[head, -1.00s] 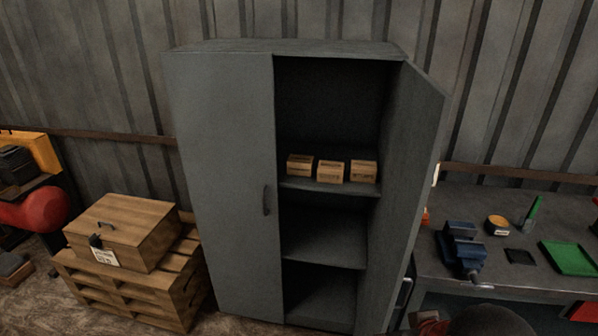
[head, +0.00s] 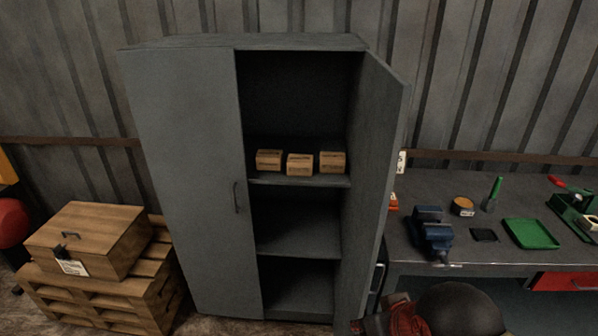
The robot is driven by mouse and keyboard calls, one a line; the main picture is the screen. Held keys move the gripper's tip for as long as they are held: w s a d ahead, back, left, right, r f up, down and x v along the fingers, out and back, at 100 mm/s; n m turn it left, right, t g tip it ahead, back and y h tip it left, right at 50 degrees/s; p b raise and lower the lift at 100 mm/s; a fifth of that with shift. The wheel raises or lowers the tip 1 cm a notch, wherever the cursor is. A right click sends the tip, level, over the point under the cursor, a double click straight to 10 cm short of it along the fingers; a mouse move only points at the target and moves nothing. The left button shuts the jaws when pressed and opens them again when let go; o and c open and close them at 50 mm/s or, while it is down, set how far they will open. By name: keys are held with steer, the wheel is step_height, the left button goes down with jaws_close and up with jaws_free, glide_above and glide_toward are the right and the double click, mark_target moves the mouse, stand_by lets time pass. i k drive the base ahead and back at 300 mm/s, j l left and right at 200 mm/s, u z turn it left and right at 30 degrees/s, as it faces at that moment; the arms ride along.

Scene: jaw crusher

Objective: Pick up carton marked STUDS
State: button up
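Three small brown cartons stand side by side on an upper shelf (head: 300,181) of the grey metal cabinet (head: 185,180): a left carton (head: 269,160), a middle carton (head: 299,165) and a right carton (head: 332,162). Each has dark marking on its front, too small to read, so I cannot tell which is marked STUDS. The cabinet's right door (head: 378,190) stands open and its left door is shut. My gripper is not in the head view.
A wooden box (head: 95,238) sits on stacked pallets (head: 120,300) at left. A workbench (head: 430,185) at right bears a blue vise (head: 432,232) and a green tray (head: 531,233). A dark rounded object (head: 462,308) is at bottom right. The lower shelves look empty.

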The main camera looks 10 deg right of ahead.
mark_target(330, 162)
steer(key=i+j+z, duration=0.15)
steer(key=i+j, duration=0.25)
steer(key=i+j+z, duration=0.15)
steer(key=i+j, duration=0.3)
steer(key=i+j+z, duration=0.15)
steer(key=i+j, duration=0.3)
steer(key=i+j+z, duration=0.15)
steer(key=i+j, duration=0.25)
steer(key=j, duration=0.2)
steer(key=i+j, duration=0.15)
steer(key=i, duration=0.15)
